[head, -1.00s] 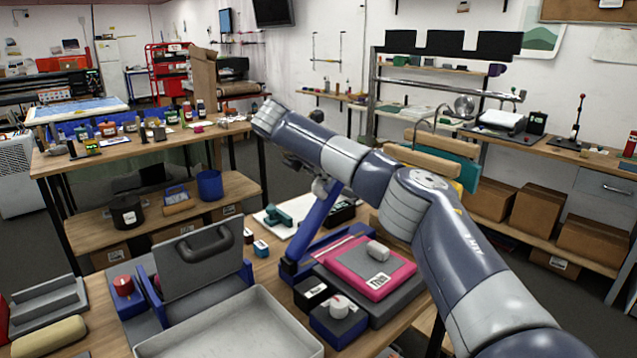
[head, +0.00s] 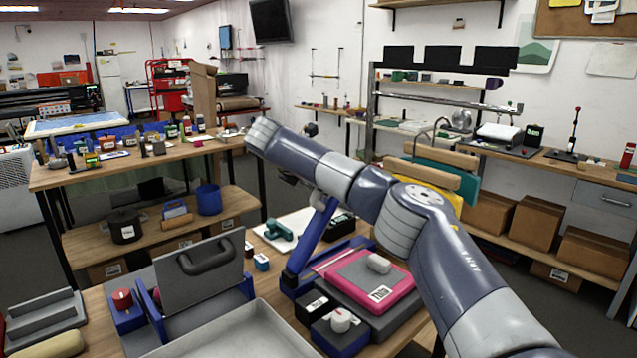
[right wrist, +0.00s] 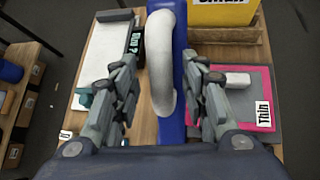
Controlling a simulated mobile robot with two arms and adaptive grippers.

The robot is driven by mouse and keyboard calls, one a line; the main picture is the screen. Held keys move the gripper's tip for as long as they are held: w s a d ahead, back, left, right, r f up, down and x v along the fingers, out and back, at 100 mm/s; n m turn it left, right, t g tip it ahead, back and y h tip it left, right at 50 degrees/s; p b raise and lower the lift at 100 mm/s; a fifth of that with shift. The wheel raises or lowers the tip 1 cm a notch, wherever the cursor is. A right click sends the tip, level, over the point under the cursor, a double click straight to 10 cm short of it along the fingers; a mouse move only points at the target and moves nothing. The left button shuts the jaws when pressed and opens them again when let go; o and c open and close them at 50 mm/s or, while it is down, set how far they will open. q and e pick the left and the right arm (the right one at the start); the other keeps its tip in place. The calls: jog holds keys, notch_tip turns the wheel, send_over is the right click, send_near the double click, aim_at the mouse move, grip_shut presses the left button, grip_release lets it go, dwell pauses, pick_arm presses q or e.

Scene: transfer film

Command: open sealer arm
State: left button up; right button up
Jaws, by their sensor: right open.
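The sealer arm (head: 312,237) is a blue bar raised at a steep slant from the sealer, left of the pink pad. In the right wrist view the blue bar (right wrist: 180,75) runs up the middle, with its pale curved handle (right wrist: 162,60) beside it. My right gripper (right wrist: 160,68) is open, one finger on each side of the handle and bar; I cannot tell whether either finger touches them. My left gripper is not in view.
A pink pad (head: 352,270) with a "Thin" label and pale block lies right of the bar. A knob box (head: 338,336) stands in front. A grey panel with a dark handle (head: 205,258) and a grey tray (head: 235,335) are left. A white board (head: 270,240) lies behind.

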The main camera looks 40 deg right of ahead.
jog(key=v, duration=1.2)
jog(key=shift+s+f, duration=0.1)
